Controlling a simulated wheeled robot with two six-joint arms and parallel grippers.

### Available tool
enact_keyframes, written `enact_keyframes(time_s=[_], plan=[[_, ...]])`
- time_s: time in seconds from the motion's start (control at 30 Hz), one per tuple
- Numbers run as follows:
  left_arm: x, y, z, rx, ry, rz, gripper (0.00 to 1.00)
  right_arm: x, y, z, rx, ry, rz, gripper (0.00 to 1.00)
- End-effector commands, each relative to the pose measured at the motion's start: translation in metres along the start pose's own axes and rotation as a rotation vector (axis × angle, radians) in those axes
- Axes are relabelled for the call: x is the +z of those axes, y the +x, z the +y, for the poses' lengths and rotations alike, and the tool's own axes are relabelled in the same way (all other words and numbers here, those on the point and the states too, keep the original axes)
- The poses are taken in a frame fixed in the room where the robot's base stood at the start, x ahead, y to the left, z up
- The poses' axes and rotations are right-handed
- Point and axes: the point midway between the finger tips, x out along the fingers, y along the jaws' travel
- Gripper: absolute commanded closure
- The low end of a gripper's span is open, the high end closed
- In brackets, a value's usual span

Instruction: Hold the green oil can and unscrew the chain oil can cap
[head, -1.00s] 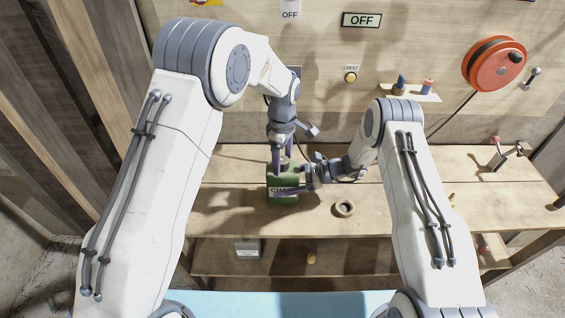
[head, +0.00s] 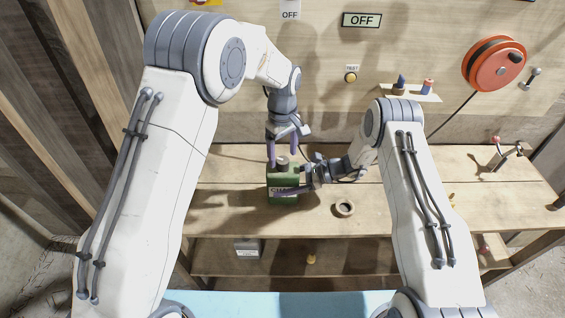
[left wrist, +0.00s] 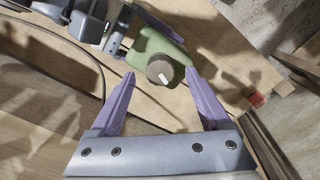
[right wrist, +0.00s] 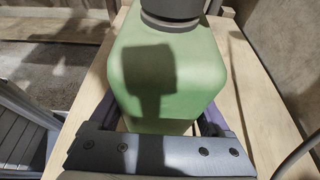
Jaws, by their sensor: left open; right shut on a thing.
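The green oil can (head: 283,197) stands upright on the workbench, with part of its white label showing. It fills much of the right wrist view (right wrist: 168,80). Its dark cap (head: 283,162) sits on top; the left wrist view shows the cap (left wrist: 160,70) with a pale mark across it. My right gripper (head: 290,181) is shut on the can's body from the right side. My left gripper (head: 283,155) is open, above the can and pointing down, with its fingertips around the cap's height. In the left wrist view the cap lies just beyond the open fingertips.
A dark ring-shaped object (head: 344,208) lies on the bench right of the can. A clamp-like tool (head: 507,152) stands at the bench's right. A red reel (head: 494,62) hangs on the wall. A small box (head: 247,249) sits on the lower shelf. The bench between ring and clamp is mostly clear.

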Motion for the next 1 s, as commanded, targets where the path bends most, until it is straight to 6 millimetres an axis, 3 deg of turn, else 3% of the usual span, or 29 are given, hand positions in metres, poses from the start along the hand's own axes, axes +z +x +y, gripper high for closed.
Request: enact_keyframes(time_s=[0.4,0.8,1.0], plan=[[0.0002,0.0000,0.0002,0.000,0.577,-0.001,0.19,0.0011,-0.0003,-0.0005,-0.001,-0.001,-0.002,1.00],[0.0002,0.0000,0.0002,0.000,0.638,-0.001,0.19,0.0011,-0.0003,-0.0005,-0.001,-0.001,-0.002,1.00],[0.0003,-0.0001,0.0002,0.001,0.885,-0.001,0.19,0.0011,-0.0003,-0.0005,-0.001,-0.001,-0.002,1.00]])
